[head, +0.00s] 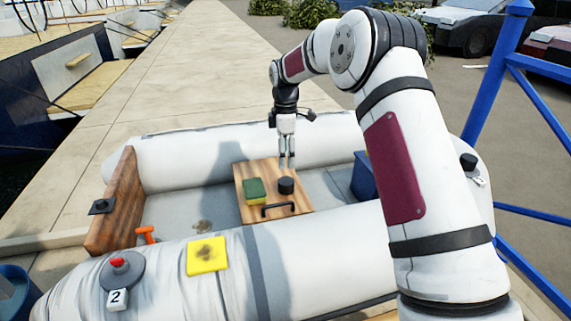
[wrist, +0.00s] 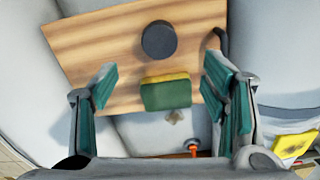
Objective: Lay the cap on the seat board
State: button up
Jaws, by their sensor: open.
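The seat board (head: 244,186) is a wooden board lying across the inside of the white inflatable boat; it also shows in the wrist view (wrist: 100,40). A round black cap (head: 286,185) rests on the board, and it also shows in the wrist view (wrist: 158,40). My gripper (head: 287,165) is above the board near the cap, open and empty. In the wrist view my gripper (wrist: 159,72) has its fingers wide apart, with the cap beyond them. Nothing is between the pads that I can see as held.
A green and yellow sponge (head: 255,190) lies on the board left of the cap. A black handle (head: 278,209) is at the board's near edge. Blue railings (head: 492,75) stand right.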

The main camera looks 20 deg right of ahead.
jog(key=s+r+m+h, duration=0.1)
jog(key=s+r+m, duration=0.6)
jog(key=s+r, duration=1.45)
jog(key=s+f+m, duration=0.3)
jog(key=s+m, duration=0.1)
jog(key=s, duration=1.1)
jog(key=s+f+m, duration=0.3)
jog(key=s+m, duration=0.2)
jog(key=s, duration=1.1)
jog(key=shift+s+d+t+y, duration=0.25)
jog(key=shift+d+t+y, duration=0.05)
jog(key=shift+t+y, duration=0.1)
jog(key=shift+f, duration=0.1)
jog(key=r+t+p, duration=0.1)
jog(key=r+p, duration=0.5)
jog(key=r, duration=0.1)
jog(key=r+t+p, duration=0.1)
jog(key=r+p, duration=0.6)
jog(key=r+t+p, duration=0.1)
jog(key=r+p, duration=0.5)
jog(key=r, duration=0.1)
jog(key=shift+a, duration=0.2)
jog(key=shift+c, duration=0.2)
